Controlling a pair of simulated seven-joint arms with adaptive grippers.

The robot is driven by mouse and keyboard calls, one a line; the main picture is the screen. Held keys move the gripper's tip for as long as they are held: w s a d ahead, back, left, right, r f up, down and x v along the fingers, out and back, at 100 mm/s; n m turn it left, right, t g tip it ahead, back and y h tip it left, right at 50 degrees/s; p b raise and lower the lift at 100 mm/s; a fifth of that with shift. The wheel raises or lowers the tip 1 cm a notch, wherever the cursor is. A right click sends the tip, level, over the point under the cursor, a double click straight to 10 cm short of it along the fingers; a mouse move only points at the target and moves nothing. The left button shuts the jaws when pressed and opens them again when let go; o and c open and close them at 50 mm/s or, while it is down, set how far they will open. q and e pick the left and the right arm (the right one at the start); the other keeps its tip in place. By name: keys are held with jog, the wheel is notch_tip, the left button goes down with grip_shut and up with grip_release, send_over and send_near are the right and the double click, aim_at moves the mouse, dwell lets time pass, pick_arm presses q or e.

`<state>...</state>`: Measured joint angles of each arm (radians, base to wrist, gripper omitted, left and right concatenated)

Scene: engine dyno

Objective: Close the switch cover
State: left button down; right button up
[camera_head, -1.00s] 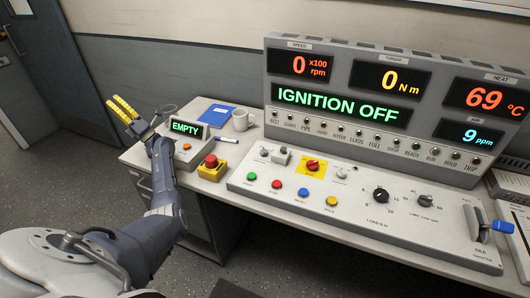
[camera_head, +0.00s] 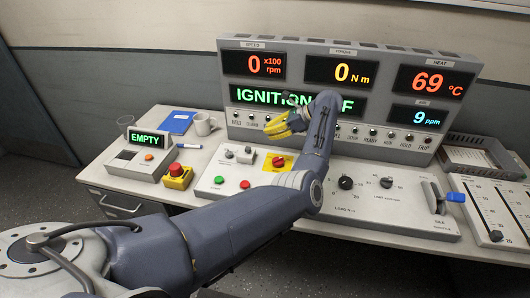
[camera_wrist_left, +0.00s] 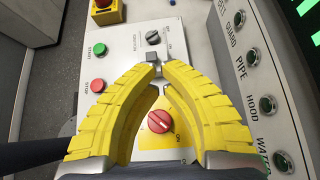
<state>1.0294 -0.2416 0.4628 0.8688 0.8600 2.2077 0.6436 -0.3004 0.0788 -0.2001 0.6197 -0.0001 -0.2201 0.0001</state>
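The switch cover (camera_head: 247,154) is a small grey block on the sloped control panel (camera_head: 330,208), left of a yellow plate with a red knob (camera_head: 279,161). In the wrist view the cover (camera_wrist_left: 152,57) shows just beyond my fingertips, by a dark switch (camera_wrist_left: 153,38). I cannot tell whether it stands fully raised. My left gripper (camera_head: 284,123) has yellow fingers and hangs above the panel, over the red knob's side. In the wrist view its tips (camera_wrist_left: 159,69) come close together with nothing held. My right gripper is out of view.
A red emergency button (camera_head: 177,170) on a yellow box, a box with an "EMPTY" display (camera_head: 145,139) and a mug (camera_head: 203,124) stand at left. The display console (camera_head: 345,60) rises behind the panel. A blue-handled lever (camera_head: 455,197) is at right. My forearm crosses low over the panel.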

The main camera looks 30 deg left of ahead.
aim_at(254, 154)
pick_arm(q)
jog(key=d+f+h, duration=0.2)
jog(key=d+f, duration=0.1)
jog(key=d, duration=0.4)
jog(key=x, duration=0.3)
jog(key=a+r+x, duration=0.1)
jog(key=x, duration=0.7)
jog(key=shift+w+a+r, duration=0.1)
jog(key=shift+a+r, duration=0.1)
jog(key=shift+s+a, duration=0.15)
jog(key=shift+a, duration=0.4)
jog(key=shift+s+a, duration=0.15)
jog(key=shift+a, duration=0.35)
jog(key=a, duration=0.2)
jog(key=s+a, duration=0.1)
jog(key=a, duration=0.2)
jog(key=s+a, duration=0.1)
jog(key=a, duration=0.2)
jog(key=shift+s, duration=0.2)
